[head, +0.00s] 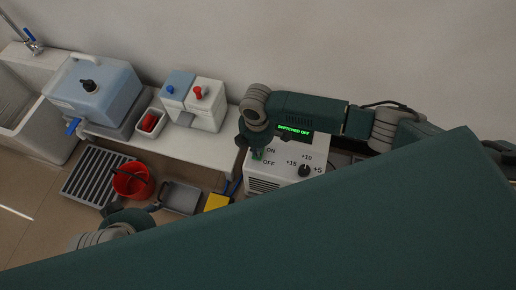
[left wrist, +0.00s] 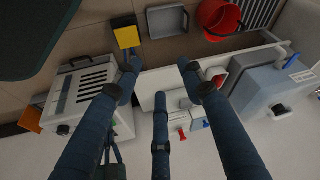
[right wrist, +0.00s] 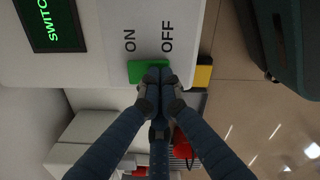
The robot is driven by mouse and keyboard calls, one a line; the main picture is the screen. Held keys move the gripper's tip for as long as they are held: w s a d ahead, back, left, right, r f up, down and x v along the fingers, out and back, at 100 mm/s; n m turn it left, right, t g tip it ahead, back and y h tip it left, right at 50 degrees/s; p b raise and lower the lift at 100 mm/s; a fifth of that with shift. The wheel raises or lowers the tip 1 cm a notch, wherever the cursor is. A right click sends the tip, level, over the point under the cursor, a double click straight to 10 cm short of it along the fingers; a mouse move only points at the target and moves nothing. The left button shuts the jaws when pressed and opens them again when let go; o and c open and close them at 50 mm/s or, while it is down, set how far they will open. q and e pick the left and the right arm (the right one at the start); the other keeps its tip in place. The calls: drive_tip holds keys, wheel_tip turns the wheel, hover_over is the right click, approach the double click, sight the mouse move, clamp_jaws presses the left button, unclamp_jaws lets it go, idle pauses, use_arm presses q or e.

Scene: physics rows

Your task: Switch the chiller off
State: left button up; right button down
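The chiller (head: 262,183) is a white box with a dial, a vented front and a display (head: 295,131) that reads "SWITCHED OFF" in green letters. Its green switch (right wrist: 147,68) sits beside the ON and OFF labels in the right wrist view. My right gripper (right wrist: 160,76) is shut, with its fingertips together at the switch and partly covering it; I cannot tell whether they touch it. My left gripper (left wrist: 158,70) is open and empty, away from the chiller.
A bench (head: 213,157) holds a blue-grey tank (head: 95,95), a small tray with a red item and a box with blue and red taps (head: 205,105). On the floor are a red bucket (head: 130,182), a grey grate, a grey pan and a yellow item (head: 217,202). A sink stands far left.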

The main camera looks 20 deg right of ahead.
wheel_tip(320, 180, up, 2)
drive_tip(key=shift+p, duration=0.85)
drive_tip(key=shift+r+p, duration=0.5)
drive_tip(key=shift+p, duration=0.15)
drive_tip(key=shift+r+p, duration=0.55)
drive_tip(key=shift+p, duration=0.1)
drive_tip(key=shift+r+p, duration=0.5)
drive_tip(key=shift+p, duration=0.1)
use_arm(q)
drive_tip(key=s+f+g, duration=0.1)
drive_tip(key=s+f, duration=0.1)
drive_tip(key=f, duration=0.7)
drive_tip(key=s+f+g+p, duration=0.1)
drive_tip(key=s+f, duration=0.1)
drive_tip(key=f, duration=0.7)
drive_tip(key=shift+a+f, duration=0.25)
drive_tip(key=shift+a, duration=0.05)
use_arm(e)
drive_tip(key=shift+r, duration=0.65)
